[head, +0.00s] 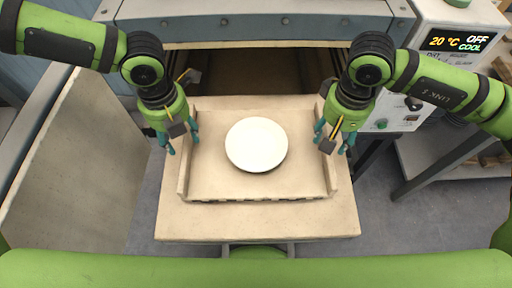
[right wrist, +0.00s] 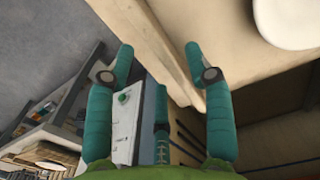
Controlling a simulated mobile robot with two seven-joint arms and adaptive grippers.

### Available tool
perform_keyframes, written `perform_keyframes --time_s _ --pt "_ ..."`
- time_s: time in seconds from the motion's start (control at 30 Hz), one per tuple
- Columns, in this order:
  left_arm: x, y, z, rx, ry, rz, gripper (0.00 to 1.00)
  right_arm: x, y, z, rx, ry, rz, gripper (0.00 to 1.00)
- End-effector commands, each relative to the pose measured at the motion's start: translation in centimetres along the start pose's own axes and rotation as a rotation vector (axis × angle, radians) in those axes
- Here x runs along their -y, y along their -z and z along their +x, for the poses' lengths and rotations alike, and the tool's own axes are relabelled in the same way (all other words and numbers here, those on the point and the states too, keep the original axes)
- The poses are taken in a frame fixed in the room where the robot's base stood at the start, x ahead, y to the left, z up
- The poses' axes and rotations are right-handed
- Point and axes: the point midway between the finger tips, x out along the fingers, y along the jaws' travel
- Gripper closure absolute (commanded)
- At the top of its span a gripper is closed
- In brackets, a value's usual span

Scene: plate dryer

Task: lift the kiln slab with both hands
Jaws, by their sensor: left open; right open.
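The kiln slab (head: 222,184) is a flat beige board with raised side edges, lying level on a thicker beige block (head: 255,222). A white round plate (head: 257,144) rests on its middle. My left gripper (head: 182,140) is open at the slab's left edge. My right gripper (head: 333,138) is open at its right edge. In the right wrist view, the fingers of the right gripper (right wrist: 160,60) are apart, with the slab's edge (right wrist: 158,42) showing between and beyond them. I cannot tell whether any finger touches the slab.
The dark kiln opening (head: 255,72) lies behind the slab. A thick beige door (head: 75,165) stands at the left. A control box (head: 455,40) reading 20 °C, OFF and COOL is at the upper right. Grey floor shows on both sides of the block.

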Motion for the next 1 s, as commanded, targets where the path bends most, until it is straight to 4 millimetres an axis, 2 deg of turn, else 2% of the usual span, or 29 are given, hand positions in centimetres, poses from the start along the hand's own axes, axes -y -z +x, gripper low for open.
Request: perform_keyframes --time_s 0.1,0.3,0.63,0.67,0.7,0.77,0.8,1.0 --pt "0.0 0.1 1.9 -0.004 0.0 0.001 0.47 0.0 -0.1 1.8 0.003 0.0 0.0 0.47" --pt "0.1 0.0 3.6 -0.001 0.001 -0.001 0.47 0.0 0.0 3.6 0.001 0.0 -0.001 0.47" --pt "0.0 0.0 3.9 0.001 0.001 0.0 0.47 0.0 0.0 3.9 0.0 0.0 -0.001 0.47" --pt "0.0 0.0 3.9 0.001 0.001 0.0 0.55 0.0 0.0 3.9 0.0 0.0 -0.001 0.55" --pt "0.0 0.0 3.9 0.0 0.001 0.0 0.71 0.0 0.0 3.9 0.0 0.0 -0.001 0.71" --pt "0.1 0.0 3.9 0.0 0.001 0.0 0.95 0.0 0.0 3.9 0.0 0.0 -0.001 0.95" --pt "0.1 0.0 3.9 0.0 0.001 0.0 1.0 0.0 0.0 3.9 0.0 0.0 -0.001 1.0" --pt "0.1 0.0 3.9 0.0 0.001 0.0 1.0 0.0 0.0 3.9 0.0 0.0 -0.001 1.0"
